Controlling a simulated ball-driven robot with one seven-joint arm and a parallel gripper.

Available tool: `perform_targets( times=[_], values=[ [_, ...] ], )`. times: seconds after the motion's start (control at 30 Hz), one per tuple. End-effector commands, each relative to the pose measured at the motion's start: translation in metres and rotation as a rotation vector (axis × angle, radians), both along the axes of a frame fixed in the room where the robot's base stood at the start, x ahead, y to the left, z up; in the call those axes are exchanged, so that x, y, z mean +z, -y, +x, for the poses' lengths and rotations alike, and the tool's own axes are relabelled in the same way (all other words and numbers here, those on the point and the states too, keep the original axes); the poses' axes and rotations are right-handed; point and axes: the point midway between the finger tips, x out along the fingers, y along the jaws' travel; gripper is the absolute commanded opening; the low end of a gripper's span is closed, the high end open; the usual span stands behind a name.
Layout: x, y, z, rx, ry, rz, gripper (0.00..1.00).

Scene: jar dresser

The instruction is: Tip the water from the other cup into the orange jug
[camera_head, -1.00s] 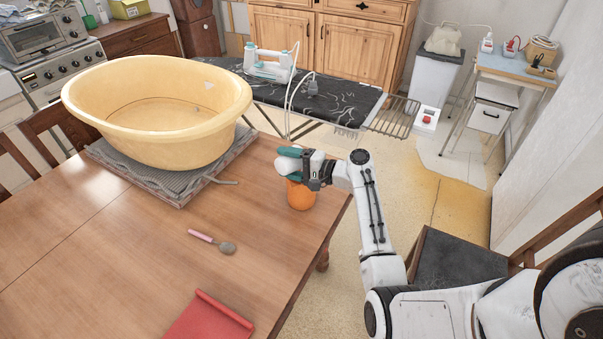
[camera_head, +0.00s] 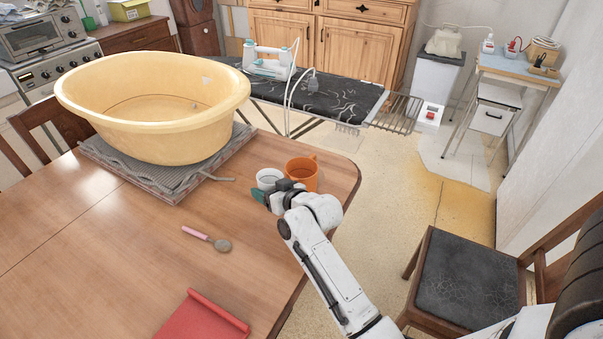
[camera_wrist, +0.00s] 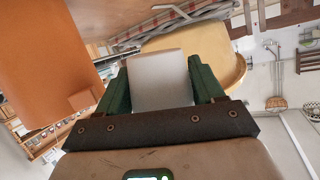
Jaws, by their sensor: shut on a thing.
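The white cup (camera_head: 268,176) is upright between the green fingers of my gripper (camera_head: 268,190), near the table's far right corner. The wrist view also shows the cup (camera_wrist: 158,85) clamped between both fingers of my gripper (camera_wrist: 158,72). The orange jug (camera_head: 304,170) stands upright just right of the cup, its handle at the upper right. It fills the left of the wrist view (camera_wrist: 45,50). I cannot tell whether the cup touches the table or the jug, or how much water either holds.
A yellow basin (camera_head: 150,140) sits on a grey ribbed mat (camera_head: 100,158) at the back left. A pink-handled spoon (camera_head: 207,239) and a red tray-like thing (camera_head: 203,318) lie on the table (camera_head: 120,250). The table's right edge is close to the jug.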

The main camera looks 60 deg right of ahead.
Motion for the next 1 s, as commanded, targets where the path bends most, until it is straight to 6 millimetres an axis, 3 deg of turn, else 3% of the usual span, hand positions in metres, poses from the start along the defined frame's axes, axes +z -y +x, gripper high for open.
perform_targets(
  times=[0.13,0.37,0.73,1.0],
  values=[
    [-0.007,-0.008,0.002,0.001,-0.033,-0.136,0.0],
    [-0.005,-0.007,0.002,-0.002,-0.033,-0.139,0.0],
    [0.033,-0.007,0.001,-0.003,-0.033,-0.136,0.0],
    [0.034,-0.007,0.001,-0.003,-0.034,-0.136,0.0]
  ],
)
